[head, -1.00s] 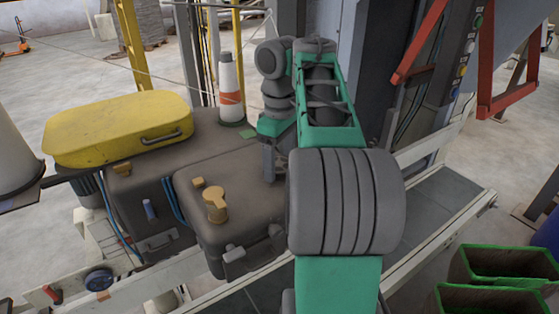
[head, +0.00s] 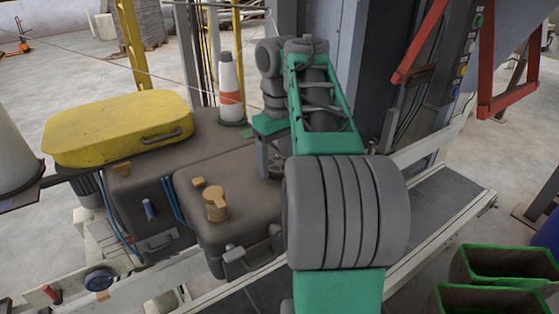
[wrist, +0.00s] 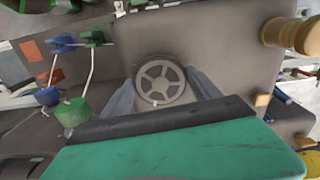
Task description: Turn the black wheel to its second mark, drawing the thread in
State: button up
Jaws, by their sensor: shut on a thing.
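The wheel (wrist: 161,82), a dark grey spoked disc in the wrist view, sits on the brown machine housing. My gripper (wrist: 160,92) has its two grey fingers on either side of the rim and is shut on it. In the head view my gripper (head: 266,160) is low over the housing, and my arm hides most of the wheel. I cannot make out the wheel's marks. White thread (wrist: 91,65) runs between blue and green guides left of the wheel in the wrist view.
A yellow cover (head: 110,128) lies on the housing (head: 235,180) at left. An orange-and-white cone (head: 231,88) stands behind, and a tan knob (head: 215,205) rises in front. Green-rimmed bins (head: 505,265) stand at lower right.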

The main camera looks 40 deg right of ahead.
jog(key=m, duration=0.4)
jog(key=shift+a+m, duration=0.1)
jog(key=shift+m, duration=0.2)
jog(key=m, duration=1)
jog(key=shift+w, duration=0.1)
jog(key=shift+m, duration=2.3)
jog(key=o, duration=1.4)
